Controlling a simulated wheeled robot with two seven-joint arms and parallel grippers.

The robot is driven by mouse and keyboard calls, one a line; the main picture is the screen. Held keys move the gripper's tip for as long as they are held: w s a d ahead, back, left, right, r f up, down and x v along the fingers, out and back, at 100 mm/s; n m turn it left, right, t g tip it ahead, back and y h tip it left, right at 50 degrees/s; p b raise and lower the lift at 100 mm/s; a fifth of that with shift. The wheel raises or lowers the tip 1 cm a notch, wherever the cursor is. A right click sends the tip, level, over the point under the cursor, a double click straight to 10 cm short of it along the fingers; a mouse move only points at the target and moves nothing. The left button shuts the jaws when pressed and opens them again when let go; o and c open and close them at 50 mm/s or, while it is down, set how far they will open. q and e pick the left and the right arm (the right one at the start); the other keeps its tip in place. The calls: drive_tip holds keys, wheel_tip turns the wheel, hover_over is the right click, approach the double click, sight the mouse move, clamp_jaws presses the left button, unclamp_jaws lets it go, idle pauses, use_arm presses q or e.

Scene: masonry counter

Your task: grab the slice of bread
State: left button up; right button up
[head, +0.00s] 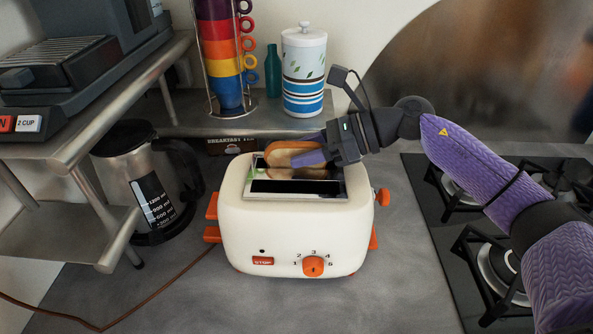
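A slice of bread (283,148) with a brown crust stands in the far slot of the cream toaster (287,226), its upper part sticking out. My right gripper (309,149) reaches in from the right at the bread's right end. One purple finger is in front of the slice and another shows behind it. The fingers are apart with the bread's edge between them, but I cannot tell whether they press on it. The toaster's near slot looks dark and empty. My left gripper is not in view.
Behind are a rack of coloured mugs (226,60), a teal bottle (273,72) and a white canister (304,75). A gas hob (480,232) lies right. The front counter is clear apart from a cord.

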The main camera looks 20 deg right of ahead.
clamp_jaws()
